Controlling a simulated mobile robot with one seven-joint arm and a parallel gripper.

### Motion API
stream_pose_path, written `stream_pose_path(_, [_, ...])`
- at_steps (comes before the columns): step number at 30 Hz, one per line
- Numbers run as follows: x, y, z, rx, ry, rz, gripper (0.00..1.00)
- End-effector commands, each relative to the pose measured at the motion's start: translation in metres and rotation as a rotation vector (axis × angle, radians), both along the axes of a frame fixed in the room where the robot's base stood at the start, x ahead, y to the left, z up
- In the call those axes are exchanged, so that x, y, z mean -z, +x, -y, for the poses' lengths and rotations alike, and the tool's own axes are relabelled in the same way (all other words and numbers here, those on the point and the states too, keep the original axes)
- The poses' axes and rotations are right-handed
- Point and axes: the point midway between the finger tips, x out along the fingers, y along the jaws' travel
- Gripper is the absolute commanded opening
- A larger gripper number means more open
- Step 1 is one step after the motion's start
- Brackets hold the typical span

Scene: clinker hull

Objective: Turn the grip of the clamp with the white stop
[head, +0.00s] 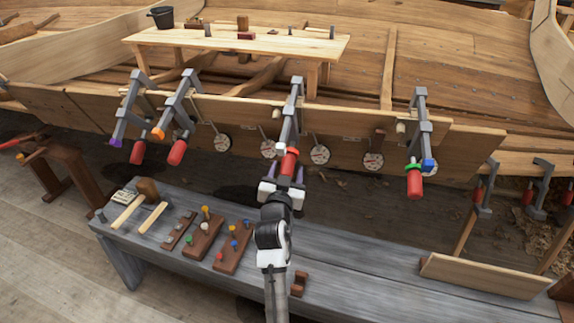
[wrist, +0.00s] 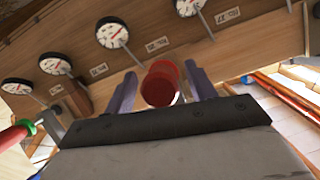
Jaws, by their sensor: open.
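The clamp with the white stop (head: 281,149) is the middle one on the hull plank in the head view. Its grey frame (head: 291,112) hooks over the plank's top edge, and its red grip (head: 289,163) hangs below. My gripper (head: 285,176) is open just below this grip, with its fingers to either side. In the wrist view the round end of the red grip (wrist: 159,87) shows between the two fingers of my gripper (wrist: 162,80). I cannot tell whether either finger touches it. The white stop is not clear in the wrist view.
Clamps with a purple stop (head: 115,142), an orange stop (head: 158,134) and a blue stop (head: 429,164) hang along the plank (head: 340,125). Several dials sit behind them. A grey bench (head: 345,258) with pegged blocks and mallets stands below my arm.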

Motion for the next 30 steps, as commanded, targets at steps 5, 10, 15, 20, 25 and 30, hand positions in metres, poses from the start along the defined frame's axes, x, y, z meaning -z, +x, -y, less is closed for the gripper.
stream_pose_path(5, [-0.0006, 0.0127, 0.0021, 0.0, 0.0, 0.0, 0.56])
stream_pose_path(10, [0.0005, 0.0146, 0.0022, 0.0, 0.0, -0.001, 0.56])
stream_pose_path(15, [0.0004, 0.0143, 0.0021, 0.0, 0.0, 0.0, 0.5])
stream_pose_path(20, [0.0003, 0.0143, 0.0019, -0.001, 0.0, 0.0, 0.29])
stream_pose_path(25, [0.0002, 0.0142, 0.0019, -0.001, -0.001, 0.0, 0.11])
stream_pose_path(30, [0.0006, 0.0142, 0.0018, 0.004, -0.015, -0.002, 0.11])
